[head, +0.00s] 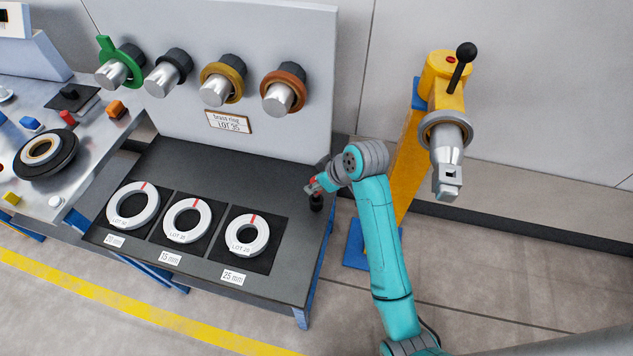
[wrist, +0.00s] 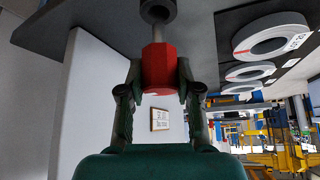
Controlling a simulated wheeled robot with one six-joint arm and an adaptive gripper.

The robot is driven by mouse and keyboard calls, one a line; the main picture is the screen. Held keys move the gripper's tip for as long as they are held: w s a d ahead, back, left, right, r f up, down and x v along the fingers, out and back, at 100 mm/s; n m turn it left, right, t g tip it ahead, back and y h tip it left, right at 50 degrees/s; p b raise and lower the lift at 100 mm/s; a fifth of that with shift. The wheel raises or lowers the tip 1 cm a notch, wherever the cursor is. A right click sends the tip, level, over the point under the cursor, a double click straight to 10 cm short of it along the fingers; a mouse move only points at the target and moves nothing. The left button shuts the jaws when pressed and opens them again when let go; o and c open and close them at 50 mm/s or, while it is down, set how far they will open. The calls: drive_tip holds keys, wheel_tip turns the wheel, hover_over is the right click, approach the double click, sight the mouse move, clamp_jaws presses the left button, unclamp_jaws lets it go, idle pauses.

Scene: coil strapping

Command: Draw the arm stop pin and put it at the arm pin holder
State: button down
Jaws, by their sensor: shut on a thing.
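The arm stop pin (wrist: 158,70) has a red faceted head and a grey shaft. My gripper (wrist: 159,84) is shut on the red head, with one finger on each side. In the head view my gripper (head: 314,189) is at the right rear of the dark table, just above a small black holder (head: 316,204). In the wrist view the shaft runs to the dark round holder (wrist: 158,10). I cannot tell how deep the shaft sits in it. A yellow post (head: 408,150) with a grey arm (head: 447,165) stands to the right.
The dark table (head: 285,195) carries several white rings, one being the 25 mm ring (head: 247,236). A grey panel (head: 240,60) with several spindles rises behind it. A black-knobbed lever (head: 462,65) sticks up from the post. Floor is clear at right.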

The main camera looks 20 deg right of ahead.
sight(321, 191)
drive_tip(key=shift+f, duration=0.1)
drive_tip(key=shift+f, duration=0.35)
drive_tip(key=shift+f, duration=1.8)
drive_tip(key=c, duration=0.7)
unclamp_jaws()
drive_tip(key=v, duration=1.2)
drive_tip(key=shift+f, duration=0.1)
